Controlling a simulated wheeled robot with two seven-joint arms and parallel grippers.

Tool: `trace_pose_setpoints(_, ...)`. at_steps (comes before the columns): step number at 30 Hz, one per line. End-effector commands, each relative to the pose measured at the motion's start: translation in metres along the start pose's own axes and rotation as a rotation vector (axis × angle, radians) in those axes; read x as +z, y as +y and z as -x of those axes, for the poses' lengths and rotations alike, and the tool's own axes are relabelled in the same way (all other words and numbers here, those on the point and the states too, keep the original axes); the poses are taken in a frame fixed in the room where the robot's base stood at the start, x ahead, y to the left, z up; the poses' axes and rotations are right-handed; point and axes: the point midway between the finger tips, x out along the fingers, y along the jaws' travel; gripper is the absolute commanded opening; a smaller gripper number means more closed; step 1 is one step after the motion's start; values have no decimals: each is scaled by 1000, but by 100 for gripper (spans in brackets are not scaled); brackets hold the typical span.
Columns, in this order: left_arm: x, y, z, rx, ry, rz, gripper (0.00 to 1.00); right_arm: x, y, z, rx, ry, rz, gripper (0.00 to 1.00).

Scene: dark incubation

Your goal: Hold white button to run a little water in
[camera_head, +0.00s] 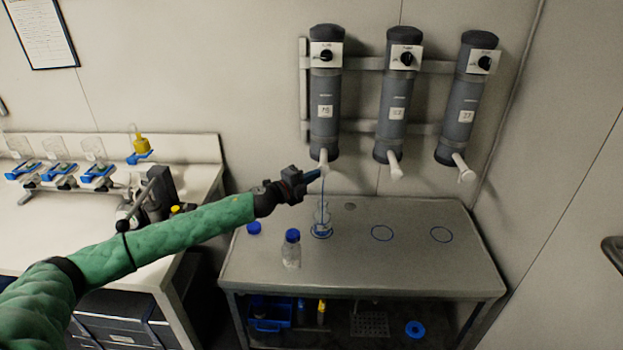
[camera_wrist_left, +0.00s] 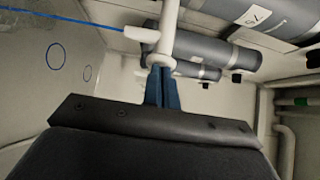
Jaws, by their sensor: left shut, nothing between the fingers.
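Three grey cylinders hang on the wall, each with a white spout; the leftmost cylinder (camera_head: 325,95) has its spout (camera_head: 323,158) over a clear glass vessel (camera_head: 321,217) standing on a blue ring. A thin blue stream runs from this spout down to the vessel; it also shows in the left wrist view (camera_wrist_left: 75,18). My left gripper (camera_head: 319,173) is shut and empty, its blue fingertips at the spout. In the left wrist view the fingertips (camera_wrist_left: 161,70) meet a round white part (camera_wrist_left: 158,62) on the spout, seemingly touching it. The water level is too small to tell.
A clear bottle with a blue cap (camera_head: 292,250) stands left of the vessel, with a loose-looking blue cap (camera_head: 253,228) behind it. Two empty blue rings, the middle one (camera_head: 382,233) and the right one (camera_head: 441,234), mark the grey bench (camera_head: 400,268). A white bench (camera_head: 60,255) stands left.

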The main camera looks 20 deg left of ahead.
Motion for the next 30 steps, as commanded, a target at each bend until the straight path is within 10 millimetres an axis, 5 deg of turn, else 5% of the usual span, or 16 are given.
trace_pose_setpoints(30, 12, -7, -8, -10, -14, -2, 0, 1, -2, -1, -2, -1, -1, 36)
